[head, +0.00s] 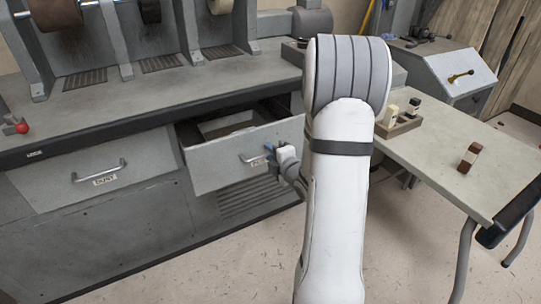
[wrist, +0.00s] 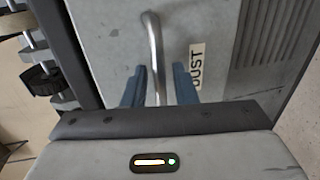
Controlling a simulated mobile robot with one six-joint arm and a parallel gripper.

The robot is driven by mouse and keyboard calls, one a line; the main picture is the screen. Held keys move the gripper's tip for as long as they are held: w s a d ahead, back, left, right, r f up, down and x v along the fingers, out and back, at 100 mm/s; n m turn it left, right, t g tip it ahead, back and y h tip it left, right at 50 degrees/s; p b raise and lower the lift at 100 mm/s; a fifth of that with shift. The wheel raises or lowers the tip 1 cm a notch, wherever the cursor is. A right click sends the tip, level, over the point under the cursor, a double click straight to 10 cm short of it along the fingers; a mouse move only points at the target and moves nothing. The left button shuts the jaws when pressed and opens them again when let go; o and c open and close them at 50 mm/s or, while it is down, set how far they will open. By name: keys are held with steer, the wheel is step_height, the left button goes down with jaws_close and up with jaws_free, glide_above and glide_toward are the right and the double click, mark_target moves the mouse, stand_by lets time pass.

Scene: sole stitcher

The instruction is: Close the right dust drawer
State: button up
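The right dust drawer (head: 228,163) stands pulled out of the grey bench in the head view, its inside partly showing. Its front also fills much of the wrist view (wrist: 105,45), with a DUST label (wrist: 195,66) beside the metal bar handle (wrist: 154,40). My gripper (head: 268,152) is at the handle, at the right part of the drawer front. In the wrist view, the two blue fingers of my gripper (wrist: 160,82) stand apart on either side of the handle bar, with gaps showing. My arm hides the drawer's right end in the head view.
The left dust drawer (head: 92,172) is flush in the bench. The floor in front of the bench is clear.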

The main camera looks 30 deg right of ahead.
steer(key=shift+w, duration=0.1)
steer(key=shift+c, duration=0.5)
jaws_close()
